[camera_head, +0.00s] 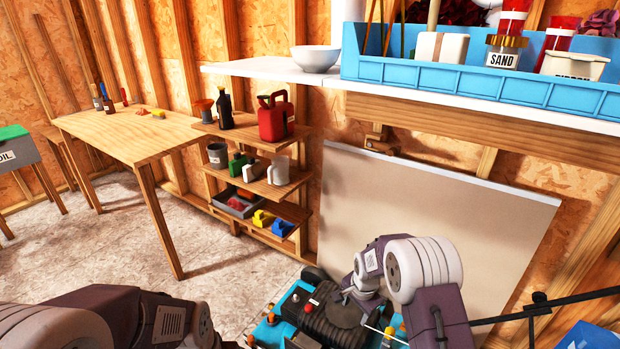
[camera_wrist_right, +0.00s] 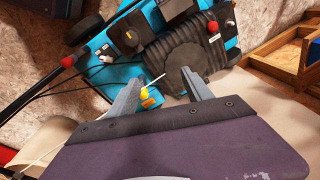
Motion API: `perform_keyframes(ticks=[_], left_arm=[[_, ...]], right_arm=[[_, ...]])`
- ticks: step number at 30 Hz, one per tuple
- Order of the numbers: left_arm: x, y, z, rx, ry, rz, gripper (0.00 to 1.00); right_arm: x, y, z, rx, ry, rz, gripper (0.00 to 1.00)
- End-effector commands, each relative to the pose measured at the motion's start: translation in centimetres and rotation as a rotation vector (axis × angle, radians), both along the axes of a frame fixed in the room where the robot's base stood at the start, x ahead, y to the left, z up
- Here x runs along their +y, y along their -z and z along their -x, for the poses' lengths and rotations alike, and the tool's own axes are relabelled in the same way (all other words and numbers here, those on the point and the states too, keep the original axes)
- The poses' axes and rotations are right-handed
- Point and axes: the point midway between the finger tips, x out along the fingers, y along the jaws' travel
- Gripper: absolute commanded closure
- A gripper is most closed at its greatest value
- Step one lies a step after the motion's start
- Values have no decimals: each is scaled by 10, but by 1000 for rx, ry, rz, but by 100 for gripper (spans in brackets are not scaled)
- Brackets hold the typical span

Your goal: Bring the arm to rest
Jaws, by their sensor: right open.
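My right arm (camera_head: 427,268) reaches down from the lower right over a blue mower (camera_head: 273,324) in the head view. In the right wrist view, my right gripper (camera_wrist_right: 162,82) has its two grey fingers spread apart with nothing held between them. Beyond the fingers lies the mower's ribbed black engine cover (camera_wrist_right: 177,48). A thin white line and a small yellow part (camera_wrist_right: 146,92) show by the left finger; whether they touch it I cannot tell. My left arm (camera_head: 130,315) lies along the lower left in the head view, and its gripper is not visible.
A pale board (camera_head: 430,215) leans on the wall behind the mower. Above it, a white shelf (camera_head: 270,69) holds a blue tray (camera_head: 455,85) and a bowl (camera_head: 315,58). Wooden shelves (camera_head: 255,185) with cans and a workbench (camera_head: 130,135) stand left. A black handlebar (camera_head: 540,308) crosses lower right.

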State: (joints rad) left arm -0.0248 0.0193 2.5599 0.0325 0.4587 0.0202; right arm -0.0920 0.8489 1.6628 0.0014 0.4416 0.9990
Motion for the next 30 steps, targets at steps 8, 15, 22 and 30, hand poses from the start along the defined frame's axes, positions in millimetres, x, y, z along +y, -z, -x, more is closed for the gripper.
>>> perform_keyframes(ticks=[8,15,22,30], left_arm=[[0,0,0,0,0,0,64],[0,0,0,0,0,0,64],[0,-36,0,1,0,0,64],[0,-135,0,0,0,0,64]], right_arm=[[-24,-119,74,-93,-158,36,41],[-33,-127,184,-26,-515,102,41],[-33,-144,229,63,-881,128,41],[-33,-242,229,63,-878,127,41]])
